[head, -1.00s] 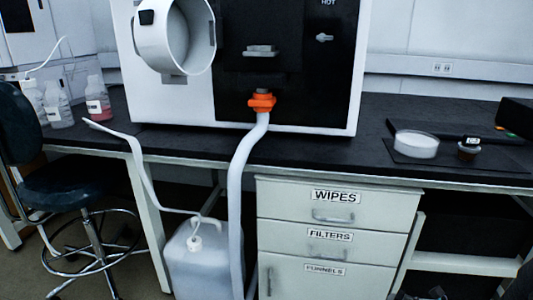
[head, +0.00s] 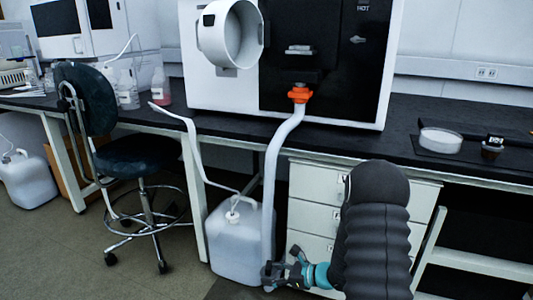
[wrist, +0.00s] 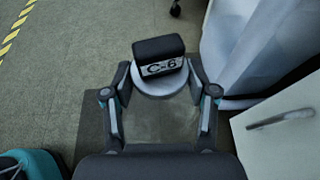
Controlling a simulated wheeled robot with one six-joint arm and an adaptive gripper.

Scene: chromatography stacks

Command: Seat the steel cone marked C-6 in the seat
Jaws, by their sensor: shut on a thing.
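My gripper (wrist: 160,75) is shut on the black block-shaped grip of the steel cone (wrist: 160,87), which carries a C-6 label. A pale round steel part shows below the grip, between the fingers; its taper is hidden. In the head view my gripper (head: 272,273) is low, in front of the drawers and beside the white jug, and the cone is too small to make out. I cannot tell for sure which part is the seat. A small grey ledge (head: 299,50) sits on the black front of the instrument (head: 222,88), above an orange fitting (head: 299,95).
A pale hose (head: 270,170) runs down from the orange fitting near my gripper. A white jug (head: 236,250) stands on the floor. A stool (head: 140,155) is at left. A white dish (head: 440,141) sits on the dark bench at right. Open floor lies at lower left.

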